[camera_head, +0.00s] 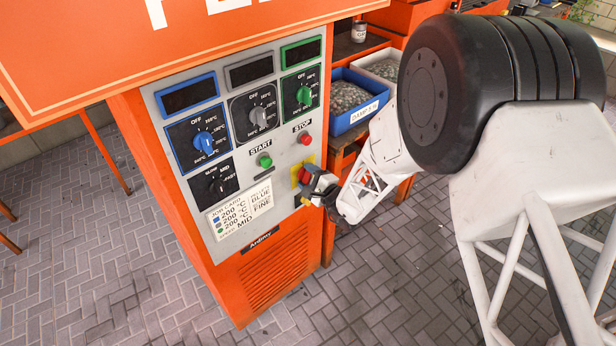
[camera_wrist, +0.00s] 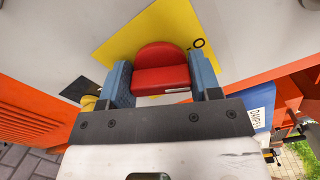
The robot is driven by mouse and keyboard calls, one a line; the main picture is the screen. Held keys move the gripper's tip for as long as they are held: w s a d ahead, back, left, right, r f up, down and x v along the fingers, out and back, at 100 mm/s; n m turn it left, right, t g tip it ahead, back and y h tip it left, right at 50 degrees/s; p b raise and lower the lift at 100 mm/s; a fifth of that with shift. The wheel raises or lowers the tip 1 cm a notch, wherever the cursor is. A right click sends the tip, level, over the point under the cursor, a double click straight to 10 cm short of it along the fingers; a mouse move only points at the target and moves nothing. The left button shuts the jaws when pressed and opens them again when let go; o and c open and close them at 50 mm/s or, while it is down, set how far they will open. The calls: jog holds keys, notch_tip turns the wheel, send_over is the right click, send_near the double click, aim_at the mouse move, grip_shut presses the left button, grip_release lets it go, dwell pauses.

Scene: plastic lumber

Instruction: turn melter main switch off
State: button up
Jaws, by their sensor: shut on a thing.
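The melter is an orange cabinet with a grey control panel (camera_head: 231,185). Its main switch is a red knob (camera_wrist: 162,70) on a yellow plate (camera_wrist: 125,40) at the panel's lower right. The yellow plate and part of the red knob (camera_head: 304,175) also show in the head view. My gripper (camera_head: 311,186) is at the switch, and in the wrist view its blue-grey fingers (camera_wrist: 164,82) sit on either side of the red knob, shut on it. A mark like an "O" stands on the plate right of the knob. The knob's front edge is partly hidden by my gripper.
The panel carries a blue dial (camera_head: 205,140), a grey dial (camera_head: 258,117), a green dial (camera_head: 304,95), a black speed dial (camera_head: 217,187), a green start button (camera_head: 265,161) and a red stop button (camera_head: 306,139). A blue bin (camera_head: 352,119) stands behind my arm.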

jog(key=n, duration=0.5)
jog(key=shift+f, duration=0.1)
dwell(0.3)
jog(key=o, duration=0.9)
jog(key=shift+v, duration=3.9)
